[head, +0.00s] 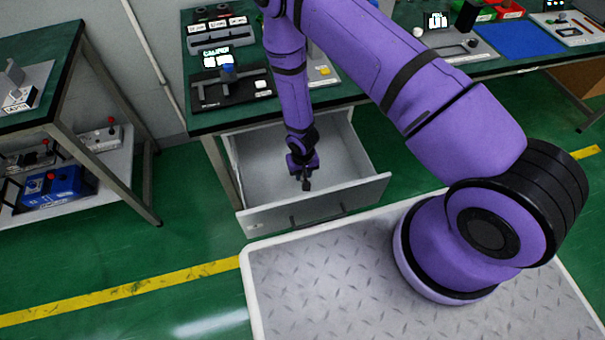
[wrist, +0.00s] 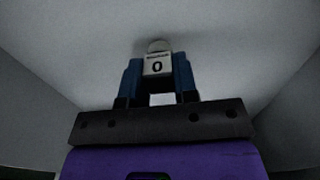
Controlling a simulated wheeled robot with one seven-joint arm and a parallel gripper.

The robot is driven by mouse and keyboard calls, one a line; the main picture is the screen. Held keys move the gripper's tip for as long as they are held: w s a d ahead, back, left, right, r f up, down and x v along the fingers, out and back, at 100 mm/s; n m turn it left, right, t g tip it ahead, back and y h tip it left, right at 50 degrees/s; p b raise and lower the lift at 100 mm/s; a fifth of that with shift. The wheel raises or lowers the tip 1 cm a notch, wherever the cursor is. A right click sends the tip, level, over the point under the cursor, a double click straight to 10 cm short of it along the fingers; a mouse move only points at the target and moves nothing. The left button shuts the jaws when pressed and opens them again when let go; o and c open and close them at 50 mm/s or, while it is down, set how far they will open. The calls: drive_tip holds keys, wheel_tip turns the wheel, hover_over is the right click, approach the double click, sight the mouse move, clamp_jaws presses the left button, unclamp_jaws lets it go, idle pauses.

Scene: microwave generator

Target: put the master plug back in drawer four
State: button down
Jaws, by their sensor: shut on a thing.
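My gripper (head: 306,184) reaches down into an open, grey-white drawer (head: 258,170) under the green bench, in the head view. In the wrist view my gripper (wrist: 158,85) has its two blue fingers shut on a small pale block, the master plug (wrist: 158,66). The plug has a dark "0" and a line of small print on its face. The drawer's pale inside (wrist: 60,60) surrounds it in the wrist view. I cannot tell whether the plug touches the drawer floor. The drawer's number is not readable.
The green bench top (head: 205,120) above the drawer holds a black device (head: 230,88) and other panels. A side table with a lower shelf (head: 110,150) stands at the left. The drawer's front panel (head: 315,205) is close to my base. The rest of the drawer looks empty.

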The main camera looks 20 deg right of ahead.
drive_tip(key=shift+f, duration=0.55)
drive_tip(key=c, duration=0.9)
unclamp_jaws()
drive_tip(key=shift+f, duration=0.1)
wheel_tip(320, 180, up, 12)
drive_tip(key=shift+r, duration=0.15)
